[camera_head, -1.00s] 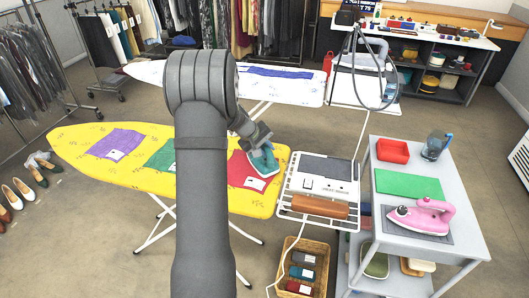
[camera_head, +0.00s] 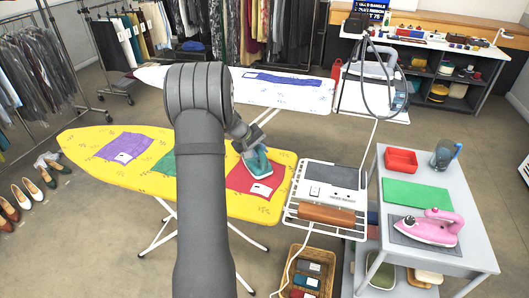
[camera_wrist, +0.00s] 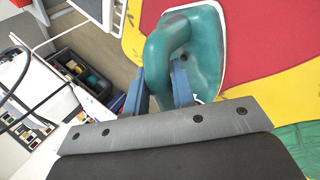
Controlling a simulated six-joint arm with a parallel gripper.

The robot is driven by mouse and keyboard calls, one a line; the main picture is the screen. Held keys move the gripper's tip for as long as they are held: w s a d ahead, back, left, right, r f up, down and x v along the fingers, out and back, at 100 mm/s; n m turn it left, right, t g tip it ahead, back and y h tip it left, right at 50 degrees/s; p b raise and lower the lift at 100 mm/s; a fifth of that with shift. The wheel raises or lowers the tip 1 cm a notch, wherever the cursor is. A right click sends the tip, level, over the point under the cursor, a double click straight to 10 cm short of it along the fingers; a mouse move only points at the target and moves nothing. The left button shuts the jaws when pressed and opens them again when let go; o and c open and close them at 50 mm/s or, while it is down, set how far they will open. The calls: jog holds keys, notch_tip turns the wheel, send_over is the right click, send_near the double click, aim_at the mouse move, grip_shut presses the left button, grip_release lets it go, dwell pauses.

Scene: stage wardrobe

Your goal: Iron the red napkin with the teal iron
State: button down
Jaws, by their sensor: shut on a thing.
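The red napkin (camera_head: 243,181) lies flat on the yellow ironing board (camera_head: 212,201), toward its right end, with a white label on it. The teal iron (camera_head: 257,162) is over the upper right part of the napkin; I cannot tell for sure whether its sole touches the cloth. My gripper (camera_wrist: 165,95) is shut on the handle of the teal iron, which also shows in the wrist view (camera_wrist: 204,55). The red napkin fills much of the wrist view (camera_wrist: 265,35) beside the iron. My arm hides part of the board's middle.
Purple (camera_head: 124,147) and green (camera_head: 162,164) napkins lie left on the board. A white iron rest (camera_head: 328,192) adjoins its right end. A white board (camera_head: 300,96) stands behind.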

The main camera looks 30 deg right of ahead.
jog(key=shift+w+a, duration=0.25)
jog(key=shift+w, duration=1.6)
jog(key=shift+w+a, duration=0.2)
jog(key=shift+w, duration=1.65)
jog(key=shift+s+d, duration=4)
jog(key=shift+s, duration=0.05)
notch_tip(320, 180, up, 8)
jog(key=shift+r, duration=0.2)
